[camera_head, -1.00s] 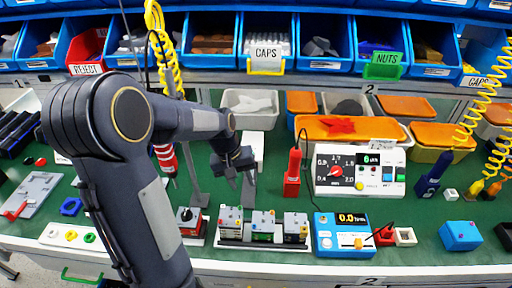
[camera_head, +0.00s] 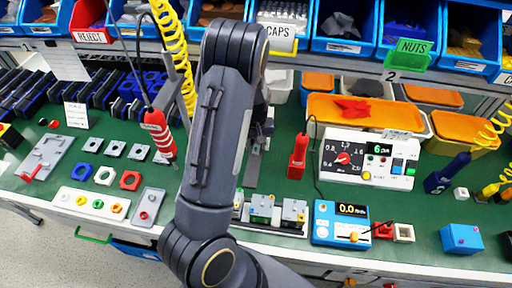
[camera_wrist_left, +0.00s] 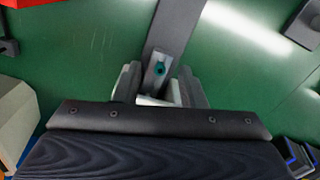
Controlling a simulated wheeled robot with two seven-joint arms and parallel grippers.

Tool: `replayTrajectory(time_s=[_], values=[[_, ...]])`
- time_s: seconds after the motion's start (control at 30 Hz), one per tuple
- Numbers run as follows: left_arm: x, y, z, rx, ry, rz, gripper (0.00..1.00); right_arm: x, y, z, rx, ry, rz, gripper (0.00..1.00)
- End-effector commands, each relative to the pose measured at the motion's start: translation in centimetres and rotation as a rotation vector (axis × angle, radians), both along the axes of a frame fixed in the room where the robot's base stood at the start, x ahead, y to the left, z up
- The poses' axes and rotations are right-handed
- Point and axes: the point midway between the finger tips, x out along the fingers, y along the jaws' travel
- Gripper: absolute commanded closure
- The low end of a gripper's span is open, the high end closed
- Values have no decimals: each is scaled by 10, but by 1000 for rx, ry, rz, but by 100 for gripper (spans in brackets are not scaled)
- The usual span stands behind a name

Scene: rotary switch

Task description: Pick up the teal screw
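The teal screw (camera_wrist_left: 159,69) shows in the left wrist view as a small teal round end on a narrow light-grey piece, over a darker grey strip (camera_wrist_left: 175,25). My left gripper (camera_wrist_left: 158,88) has its two fingers apart, one on each side of that light-grey piece, near the screw. I cannot tell whether either finger touches it. In the head view my left arm covers most of the gripper (camera_head: 262,132), and the screw cannot be made out there. My right gripper is not in view.
Small switch modules (camera_head: 262,208) stand in a row at the bench's front edge. A red tool (camera_head: 298,156), a white dial panel (camera_head: 366,160) and a blue meter (camera_head: 340,224) stand to the right. A hanging red screwdriver (camera_head: 158,134) is left of my arm.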

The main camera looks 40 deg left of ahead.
Motion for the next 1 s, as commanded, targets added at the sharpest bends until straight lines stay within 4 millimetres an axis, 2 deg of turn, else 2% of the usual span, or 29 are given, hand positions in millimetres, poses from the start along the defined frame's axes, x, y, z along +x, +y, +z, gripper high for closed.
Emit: replayTrajectory(time_s=[0.1,0.33,0.6,1.0], values=[[0,0,-8,-1,1,1,63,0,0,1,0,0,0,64],[0,0,-9,0,-1,0,64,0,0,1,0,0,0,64],[0,0,-9,-1,-1,0,100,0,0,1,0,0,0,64],[0,0,-8,0,-1,0,100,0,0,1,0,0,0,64]])
